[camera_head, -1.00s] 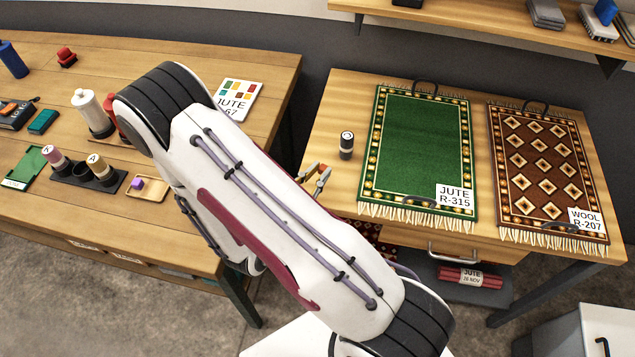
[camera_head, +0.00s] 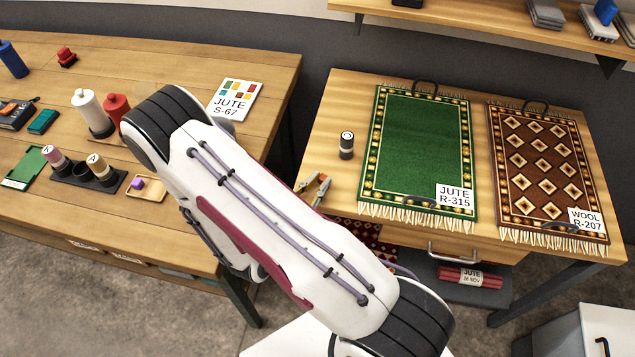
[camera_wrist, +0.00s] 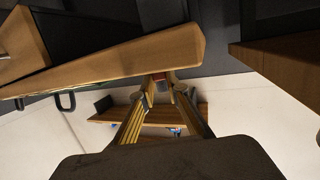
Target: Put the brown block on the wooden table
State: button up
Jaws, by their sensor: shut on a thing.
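My gripper (camera_wrist: 163,88) is shut on a small brown-red thing (camera_wrist: 160,76), which looks like the brown block. Its shape is hard to make out between the fingertips. In the head view the gripper tips (camera_head: 315,187) show at the near left corner of the wooden table with the rugs (camera_head: 335,108); my arm hides the rest of the hand. In the wrist view a wooden table edge (camera_wrist: 110,68) lies just beyond the fingertips. I cannot tell whether the block touches it.
A green rug (camera_head: 421,145), a brown rug (camera_head: 545,165) and a dark-and-white cylinder (camera_head: 346,145) occupy the right table. Bare wood lies left of the green rug. Another wooden table (camera_head: 60,205) holds bottles and trays. A drawer handle (camera_head: 458,255) juts out in front.

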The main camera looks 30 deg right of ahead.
jog(key=shift+f, duration=0.1)
jog(key=o, duration=0.7)
jog(key=shift+c, duration=0.2)
jog(key=shift+a+r, duration=0.1)
jog(key=shift+r, duration=0.1)
jog(key=v, duration=1.2)
dwell(0.9)
